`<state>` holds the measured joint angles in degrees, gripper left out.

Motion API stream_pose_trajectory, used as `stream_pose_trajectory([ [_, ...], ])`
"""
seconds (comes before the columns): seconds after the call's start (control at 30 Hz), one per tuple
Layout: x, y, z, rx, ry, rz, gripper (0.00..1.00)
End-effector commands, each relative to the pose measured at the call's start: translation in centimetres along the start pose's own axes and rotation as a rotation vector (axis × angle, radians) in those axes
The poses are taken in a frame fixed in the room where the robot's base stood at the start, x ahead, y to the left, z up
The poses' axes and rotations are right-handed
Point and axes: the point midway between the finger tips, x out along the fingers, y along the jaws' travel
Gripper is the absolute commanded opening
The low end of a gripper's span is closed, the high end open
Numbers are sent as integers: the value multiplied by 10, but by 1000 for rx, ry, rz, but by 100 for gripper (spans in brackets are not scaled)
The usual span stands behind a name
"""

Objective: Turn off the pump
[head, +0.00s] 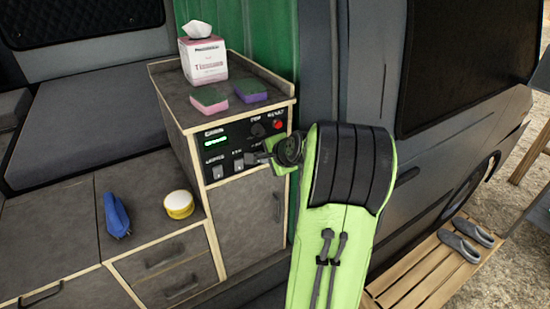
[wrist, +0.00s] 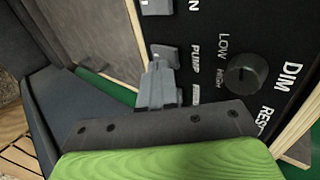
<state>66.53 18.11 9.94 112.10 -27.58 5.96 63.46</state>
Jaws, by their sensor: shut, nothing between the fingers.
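The dark control panel (head: 232,146) is on the upper front of the wooden cabinet, and it also fills the right of the wrist view (wrist: 215,45). The pump switch (wrist: 165,51), a grey rocker beside the word PUMP, shows just beyond my fingertips in the wrist view. My gripper (wrist: 158,76) is shut and empty, its tips at or very near the lower edge of that switch; I cannot tell whether they touch. Which way the switch is set is unclear.
A dimmer knob (wrist: 246,74), a red reset button (head: 278,125) and another switch (head: 217,172) are close by on the panel. Sponges (head: 209,98) and a tissue box (head: 204,60) stand on top. A blue brush (head: 116,214) and yellow tin (head: 179,204) lie left.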

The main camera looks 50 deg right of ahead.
Motion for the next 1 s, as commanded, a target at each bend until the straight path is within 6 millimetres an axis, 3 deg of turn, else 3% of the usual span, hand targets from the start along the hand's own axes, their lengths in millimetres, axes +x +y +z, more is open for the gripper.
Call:
stream_pose_trajectory([
  [0.17,6,-4,0,0,-2,1,0],
  [1.0,-8,-16,1,0,-1,-1,0],
])
